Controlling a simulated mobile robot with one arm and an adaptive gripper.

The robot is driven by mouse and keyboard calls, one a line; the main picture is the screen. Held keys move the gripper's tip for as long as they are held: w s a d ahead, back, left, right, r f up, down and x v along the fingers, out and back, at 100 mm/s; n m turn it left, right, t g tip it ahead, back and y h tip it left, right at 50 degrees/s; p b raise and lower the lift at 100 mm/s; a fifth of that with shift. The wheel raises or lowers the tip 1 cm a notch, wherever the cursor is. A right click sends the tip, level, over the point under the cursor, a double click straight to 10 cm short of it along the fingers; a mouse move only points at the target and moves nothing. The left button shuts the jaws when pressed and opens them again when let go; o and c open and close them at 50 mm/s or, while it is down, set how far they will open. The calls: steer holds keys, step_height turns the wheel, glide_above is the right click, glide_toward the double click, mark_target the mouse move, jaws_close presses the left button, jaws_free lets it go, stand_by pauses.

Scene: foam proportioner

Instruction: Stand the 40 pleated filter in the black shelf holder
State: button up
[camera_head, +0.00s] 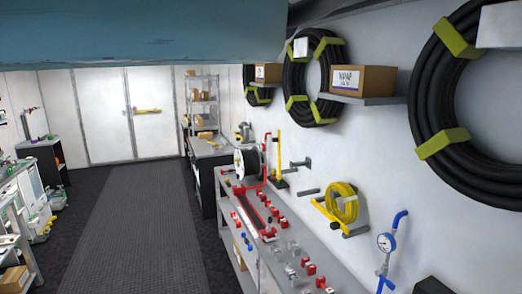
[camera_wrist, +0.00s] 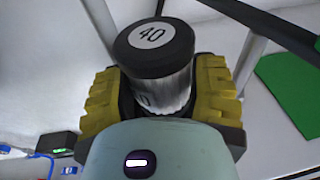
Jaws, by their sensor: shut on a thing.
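The 40 pleated filter (camera_wrist: 165,90) shows in the wrist view, with a black cap marked 40 and a pale pleated body. My gripper (camera_wrist: 160,95) has its yellow pads on both sides of the filter and is shut on it. The cap end points to the top of the picture. The lower part of the filter is hidden behind my gripper's housing. Neither the filter nor my gripper shows in the head view. I cannot make out the black shelf holder for certain in either view.
In the wrist view, a green sheet (camera_wrist: 292,88) lies at right, and a small black box (camera_wrist: 57,144) and blue connector sit at lower left. In the head view, a grey bench (camera_head: 262,235) with red fittings lines the right wall. The aisle floor (camera_head: 140,235) is clear.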

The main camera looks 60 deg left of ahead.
steer(key=shift+f, duration=0.35)
steer(key=o, duration=1.2)
